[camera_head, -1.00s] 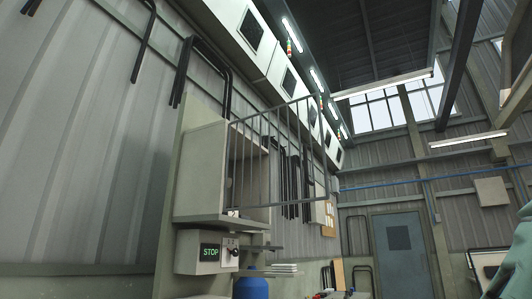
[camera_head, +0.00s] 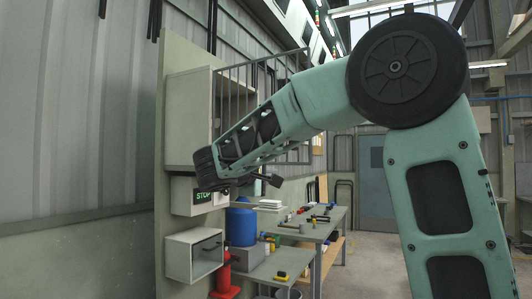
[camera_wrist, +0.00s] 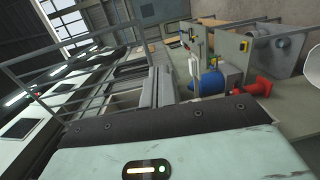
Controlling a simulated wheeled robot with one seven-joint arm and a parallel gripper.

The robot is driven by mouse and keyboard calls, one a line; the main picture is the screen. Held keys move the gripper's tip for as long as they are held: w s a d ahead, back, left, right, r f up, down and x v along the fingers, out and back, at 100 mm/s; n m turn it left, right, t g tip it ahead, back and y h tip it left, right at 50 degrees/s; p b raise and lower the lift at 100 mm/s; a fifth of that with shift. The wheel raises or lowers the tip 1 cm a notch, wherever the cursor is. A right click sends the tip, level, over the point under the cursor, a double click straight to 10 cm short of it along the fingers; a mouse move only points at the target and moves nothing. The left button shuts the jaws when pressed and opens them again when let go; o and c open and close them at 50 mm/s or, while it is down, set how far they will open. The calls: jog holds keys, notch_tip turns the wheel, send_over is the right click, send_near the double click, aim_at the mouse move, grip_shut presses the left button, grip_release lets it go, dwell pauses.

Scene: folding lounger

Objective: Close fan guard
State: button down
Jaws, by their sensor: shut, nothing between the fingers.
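The fan guard (camera_head: 262,75) is a grey frame with upright bars. It stands swung out from the pale wall cabinet (camera_head: 187,118), so it is open. Its lower part is hidden behind my arm. In the wrist view, the barred guard (camera_wrist: 45,75) shows tilted at the upper left. My gripper (camera_head: 276,180) is small and dark in the head view, below the guard and in front of the cabinet's lower right side. It appears shut and empty, and I see no contact with the guard. The fingers are not clear in the wrist view.
A STOP control box (camera_head: 183,195) is under the cabinet, with another box (camera_head: 194,255) below it. A blue container (camera_head: 241,226) and a red cone (camera_head: 225,277) stand nearby. A workbench (camera_head: 318,232) with tools is to the right. Floor beyond it is clear.

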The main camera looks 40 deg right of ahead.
notch_tip(320, 180, up, 3)
jog(key=h, duration=0.1)
jog(key=p, duration=0.8)
send_near(296, 162)
jog(key=x, duration=0.5)
jog(key=shift+w+d+r, duration=0.1)
jog(key=shift+d+r, duration=0.15)
jog(key=shift+r, duration=0.05)
jog(key=shift+w+d+f, duration=0.2)
jog(key=shift+w+d, duration=0.05)
jog(key=shift+d, duration=0.35)
